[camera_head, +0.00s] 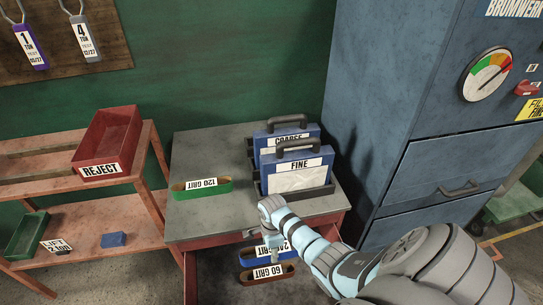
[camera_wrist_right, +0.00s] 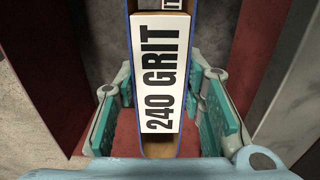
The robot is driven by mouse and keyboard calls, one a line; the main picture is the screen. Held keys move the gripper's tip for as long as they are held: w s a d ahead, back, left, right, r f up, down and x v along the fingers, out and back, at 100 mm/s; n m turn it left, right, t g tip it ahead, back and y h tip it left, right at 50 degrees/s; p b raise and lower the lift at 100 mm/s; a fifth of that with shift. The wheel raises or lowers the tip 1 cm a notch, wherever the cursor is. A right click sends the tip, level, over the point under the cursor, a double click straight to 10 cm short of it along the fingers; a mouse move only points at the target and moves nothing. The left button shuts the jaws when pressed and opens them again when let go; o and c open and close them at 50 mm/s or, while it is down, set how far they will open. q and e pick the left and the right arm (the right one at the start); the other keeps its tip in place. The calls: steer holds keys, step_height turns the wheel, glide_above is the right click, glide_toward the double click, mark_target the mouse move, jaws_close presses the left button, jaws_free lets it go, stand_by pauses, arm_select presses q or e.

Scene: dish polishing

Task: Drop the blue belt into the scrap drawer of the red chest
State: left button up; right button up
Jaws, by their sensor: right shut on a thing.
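The blue belt (camera_head: 245,262), labelled 240 GRIT, is in my right gripper (camera_head: 272,240). In the right wrist view the belt's white label (camera_wrist_right: 162,75) stands between the two teal fingers (camera_wrist_right: 162,110), which are shut on it. The gripper points down over an open drawer (camera_head: 190,278) of the red chest (camera_head: 180,244). I cannot tell how high the belt is above the drawer floor. The drawer's own label does not show. My left gripper is not in view.
A belt labelled 60 GRIT (camera_head: 267,273) shows in the drawer area just below the blue belt. On the chest top are a green 120 GRIT belt (camera_head: 222,186) and blue folders (camera_head: 268,160) in a holder. A REJECT tray (camera_head: 108,140) stands left; a blue cabinet (camera_head: 375,100) stands right.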

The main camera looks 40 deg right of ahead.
steer(key=shift+r, duration=0.15)
steer(key=o, duration=1.3)
steer(key=shift+o, duration=0.2)
step_height(320, 180, up, 12)
steer(key=shift+w+a, duration=0.1)
